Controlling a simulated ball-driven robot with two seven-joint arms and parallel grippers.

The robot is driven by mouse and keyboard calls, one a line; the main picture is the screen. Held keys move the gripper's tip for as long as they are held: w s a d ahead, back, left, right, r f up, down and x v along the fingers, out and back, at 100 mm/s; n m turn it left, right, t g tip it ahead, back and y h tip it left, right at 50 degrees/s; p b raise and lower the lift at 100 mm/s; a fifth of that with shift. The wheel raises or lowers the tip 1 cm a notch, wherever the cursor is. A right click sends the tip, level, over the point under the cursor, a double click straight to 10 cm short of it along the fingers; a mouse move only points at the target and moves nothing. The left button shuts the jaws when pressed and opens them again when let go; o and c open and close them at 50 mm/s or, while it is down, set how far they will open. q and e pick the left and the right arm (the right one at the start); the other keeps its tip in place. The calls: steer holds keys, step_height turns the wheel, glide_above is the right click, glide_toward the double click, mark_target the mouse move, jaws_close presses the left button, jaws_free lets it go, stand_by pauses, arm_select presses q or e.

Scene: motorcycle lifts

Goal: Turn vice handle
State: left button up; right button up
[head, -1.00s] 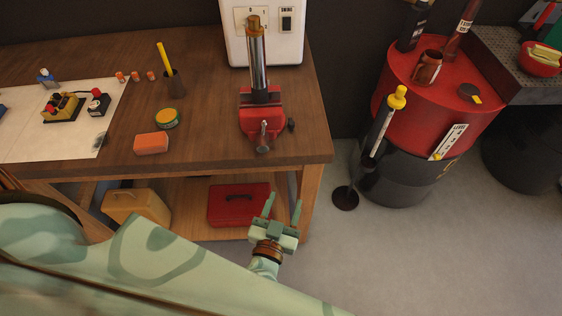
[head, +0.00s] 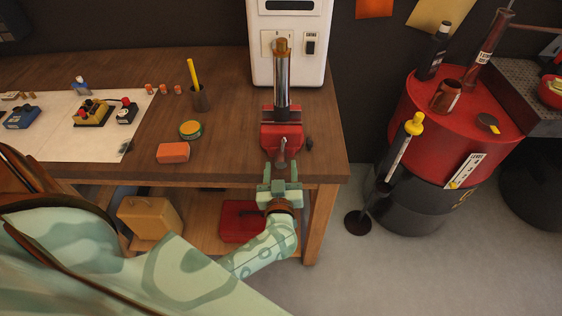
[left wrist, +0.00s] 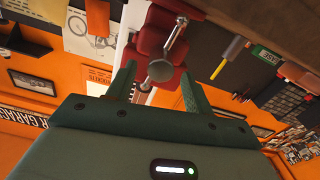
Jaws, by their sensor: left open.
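The red vice (head: 281,135) stands at the front edge of the wooden bench and holds an upright shiny metal tube with a brownish top (head: 282,80). Its grey metal handle (head: 282,150) is at the front of the vice; the left gripper partly hides its lower part in the head view. My left gripper (head: 280,168) is open just in front of the vice. In the left wrist view its fingers (left wrist: 158,73) stand on either side of the disc, with visible gaps. My right gripper is not in view.
The wooden bench (head: 225,165) carries an orange block (head: 173,152), a green-yellow tin (head: 191,129) and a pen cup (head: 200,98) left of the vice. A white machine (head: 290,50) stands behind it. A red drum (head: 455,120) is at right.

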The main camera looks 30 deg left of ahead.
mark_target(281, 165)
arm_select(q)
steer(key=shift+x, duration=1.55)
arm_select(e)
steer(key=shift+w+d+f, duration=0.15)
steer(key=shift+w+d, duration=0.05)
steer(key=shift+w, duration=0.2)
arm_select(q)
steer(key=c, duration=1)
steer(key=shift+d+n, duration=0.1)
steer(key=shift+n, duration=0.4)
